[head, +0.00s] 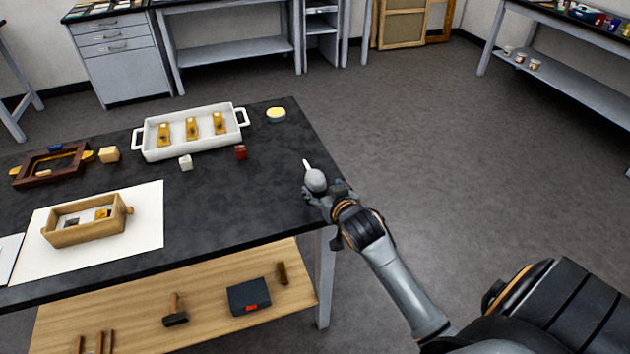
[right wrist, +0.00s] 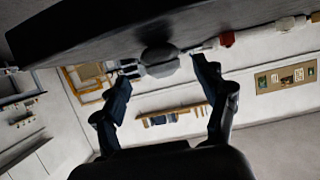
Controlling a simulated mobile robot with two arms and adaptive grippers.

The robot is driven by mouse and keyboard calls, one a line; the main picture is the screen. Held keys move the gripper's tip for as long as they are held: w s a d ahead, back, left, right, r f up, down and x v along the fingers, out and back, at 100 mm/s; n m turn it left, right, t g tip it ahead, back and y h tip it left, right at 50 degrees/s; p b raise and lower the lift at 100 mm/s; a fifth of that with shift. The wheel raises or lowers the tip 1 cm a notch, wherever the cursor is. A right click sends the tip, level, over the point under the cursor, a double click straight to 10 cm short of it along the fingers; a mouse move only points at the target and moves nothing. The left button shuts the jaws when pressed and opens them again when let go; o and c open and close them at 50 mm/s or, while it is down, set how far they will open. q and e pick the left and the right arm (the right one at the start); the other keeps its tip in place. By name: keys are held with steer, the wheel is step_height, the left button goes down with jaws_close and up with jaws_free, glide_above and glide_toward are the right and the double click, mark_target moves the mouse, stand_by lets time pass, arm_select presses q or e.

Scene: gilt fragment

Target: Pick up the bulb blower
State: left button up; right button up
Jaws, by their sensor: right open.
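The bulb blower (head: 316,180) is a grey bulb with a pale nozzle, at the right edge of the dark table. In the head view its nozzle points away towards the back. My right gripper (head: 325,191) is right next to the bulb at the table's edge and partly covers its near side. In the right wrist view the bulb (right wrist: 160,60) lies between the tips of the open right gripper (right wrist: 161,70), with its nozzle to the right. I cannot tell whether either finger touches it. My left gripper is not in view.
On the dark table (head: 250,205) stand a white tray (head: 143,147) with gilt pieces, a yellow-topped dish (head: 276,114), a red jar (head: 241,152), a white block (head: 186,162) and a wooden box (head: 85,230). A wooden shelf (head: 215,290) below holds tools. The table left of the blower is clear.

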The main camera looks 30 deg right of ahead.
mark_target(320, 185)
steer(key=shift+w+d, duration=0.1)
steer(key=shift+w, duration=0.45)
steer(key=p+x, duration=0.1)
steer(key=x, duration=0.3)
steer(key=shift+w+f, duration=0.1)
steer(key=shift+w, duration=0.05)
